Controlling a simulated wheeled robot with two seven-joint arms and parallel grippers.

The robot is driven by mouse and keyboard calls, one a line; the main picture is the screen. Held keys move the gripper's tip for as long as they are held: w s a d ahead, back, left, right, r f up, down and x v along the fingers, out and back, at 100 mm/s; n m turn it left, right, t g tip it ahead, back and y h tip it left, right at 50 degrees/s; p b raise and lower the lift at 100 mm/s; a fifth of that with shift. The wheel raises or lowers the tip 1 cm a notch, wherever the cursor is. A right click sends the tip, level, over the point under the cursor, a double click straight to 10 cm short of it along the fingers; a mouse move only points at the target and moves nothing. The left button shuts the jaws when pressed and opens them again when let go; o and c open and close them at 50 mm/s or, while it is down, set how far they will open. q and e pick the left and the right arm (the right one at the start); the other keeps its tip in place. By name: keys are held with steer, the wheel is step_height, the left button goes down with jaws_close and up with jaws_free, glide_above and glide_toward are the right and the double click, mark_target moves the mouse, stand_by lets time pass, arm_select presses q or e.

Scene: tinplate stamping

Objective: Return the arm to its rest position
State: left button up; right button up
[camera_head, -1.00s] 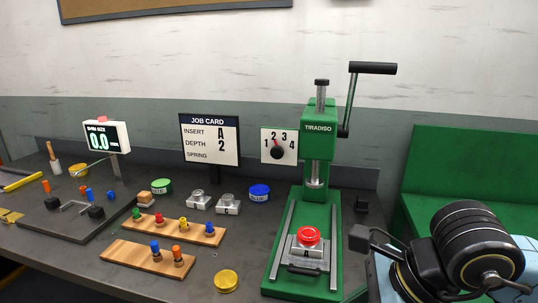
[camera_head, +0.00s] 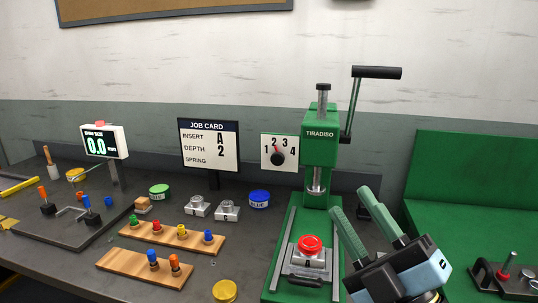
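My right gripper (camera_head: 351,199) is in the lower right of the head view, just right of the green press (camera_head: 320,147). Its two green fingers stand apart, pointing up and to the left, with nothing between them. Its black and light-blue body hides part of the bench and the press base's right edge. My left gripper is not in view. A metal block with a red round top (camera_head: 309,243) sits on the press base, below the ram. The press's crank handle (camera_head: 377,73) sticks out to the upper right.
A fixture with a red knob (camera_head: 508,264) lies at the far right. The bench holds two wooden peg boards (camera_head: 145,262), metal blocks (camera_head: 228,211), coloured tins (camera_head: 259,199), a job card (camera_head: 209,146) and a gauge display (camera_head: 104,142). A green panel (camera_head: 470,180) stands at right.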

steer(key=d+f+m+g+h, duration=0.45)
steer(key=f+m+h, duration=0.25)
steer(key=f, duration=0.4)
steer(key=d+f+m+g+h, duration=0.3)
steer(key=d+f+m+h, duration=0.4)
steer(key=f, duration=0.4)
steer(key=s+a+f+m+g+y, duration=0.1)
steer(key=s+f+m+g, duration=0.3)
steer(key=s+f+g, duration=0.95)
steer(key=s+f+t, duration=0.1)
steer(key=s+f, duration=0.2)
steer(key=f, duration=1.1)
steer(key=s+f+t, duration=0.1)
steer(key=s+f, duration=0.2)
steer(key=f, duration=1)
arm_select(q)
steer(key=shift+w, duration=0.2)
arm_select(e)
steer(key=s+d+f+g, duration=0.1)
steer(key=s+d+f, duration=0.1)
steer(key=s+f, duration=1.2)
steer(key=shift+s+d+f, duration=0.4)
steer(key=shift+s, duration=0.45)
